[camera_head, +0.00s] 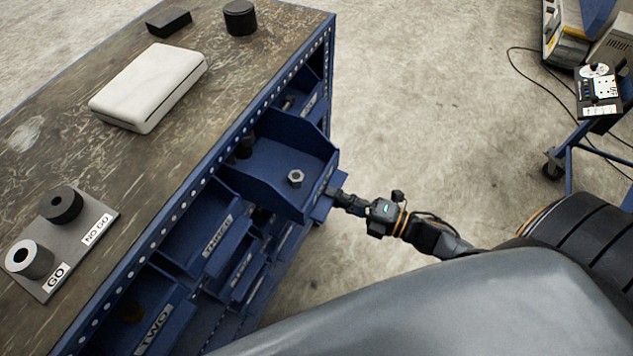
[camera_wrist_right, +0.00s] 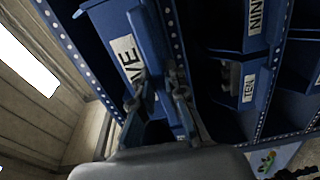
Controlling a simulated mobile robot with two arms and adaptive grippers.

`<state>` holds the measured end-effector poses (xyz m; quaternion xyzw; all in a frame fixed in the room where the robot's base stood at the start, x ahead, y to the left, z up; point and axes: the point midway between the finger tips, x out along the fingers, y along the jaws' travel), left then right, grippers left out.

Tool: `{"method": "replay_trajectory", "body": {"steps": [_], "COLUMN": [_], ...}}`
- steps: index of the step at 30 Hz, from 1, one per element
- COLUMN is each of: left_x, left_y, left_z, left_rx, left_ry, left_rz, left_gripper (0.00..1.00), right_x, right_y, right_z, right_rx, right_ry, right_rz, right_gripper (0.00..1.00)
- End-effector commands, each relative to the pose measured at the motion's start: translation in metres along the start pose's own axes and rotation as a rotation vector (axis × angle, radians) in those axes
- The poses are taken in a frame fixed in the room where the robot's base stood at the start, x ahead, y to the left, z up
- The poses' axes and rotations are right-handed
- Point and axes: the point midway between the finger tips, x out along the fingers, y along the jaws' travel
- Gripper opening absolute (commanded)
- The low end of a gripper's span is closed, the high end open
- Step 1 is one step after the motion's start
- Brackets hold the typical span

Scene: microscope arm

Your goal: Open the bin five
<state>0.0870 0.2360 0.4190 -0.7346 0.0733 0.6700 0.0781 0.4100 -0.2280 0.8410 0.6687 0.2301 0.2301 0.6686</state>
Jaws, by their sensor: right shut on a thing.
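Bin five (camera_head: 290,132) is a blue bin sticking out from the side of the workbench rack, with a silver hex nut (camera_head: 296,178) inside. In the right wrist view, its label on the bin front (camera_wrist_right: 124,50) shows only "VE", with the rest cut off or hidden. My right gripper (camera_head: 336,192) is at the front of this bin, and its fingers (camera_wrist_right: 160,95) are shut on the bin's front part. The exact contact is partly hidden. My left gripper is out of view.
Other blue bins sit in the rack, among them bin three (camera_head: 215,238) and bin two (camera_head: 152,330). The bench top (camera_head: 90,150) carries a white case (camera_head: 150,85) and a GO/NO GO gauge plate (camera_head: 62,240).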

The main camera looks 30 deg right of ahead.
Motion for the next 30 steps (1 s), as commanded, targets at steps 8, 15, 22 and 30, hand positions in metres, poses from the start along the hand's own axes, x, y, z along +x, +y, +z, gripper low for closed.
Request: {"method": "replay_trajectory", "body": {"steps": [8, 15, 22, 30], "left_x": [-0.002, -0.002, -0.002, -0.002], "left_y": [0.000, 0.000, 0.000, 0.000], "left_z": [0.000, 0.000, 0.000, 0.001], "left_rx": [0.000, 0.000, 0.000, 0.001], "left_ry": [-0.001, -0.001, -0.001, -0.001], "left_rz": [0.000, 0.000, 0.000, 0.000], "left_gripper": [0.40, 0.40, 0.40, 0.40], "right_x": [-0.022, -0.023, -0.023, -0.023], "right_y": [-0.001, -0.001, -0.001, 0.000], "right_z": [0.000, 0.000, 0.000, 0.000], "right_rx": [0.000, 0.000, 0.000, 0.000], "right_ry": [0.000, 0.000, 0.000, 0.000], "right_rz": [-0.002, -0.001, -0.001, 0.000], "right_gripper": [0.00, 0.00, 0.31, 0.36]}}
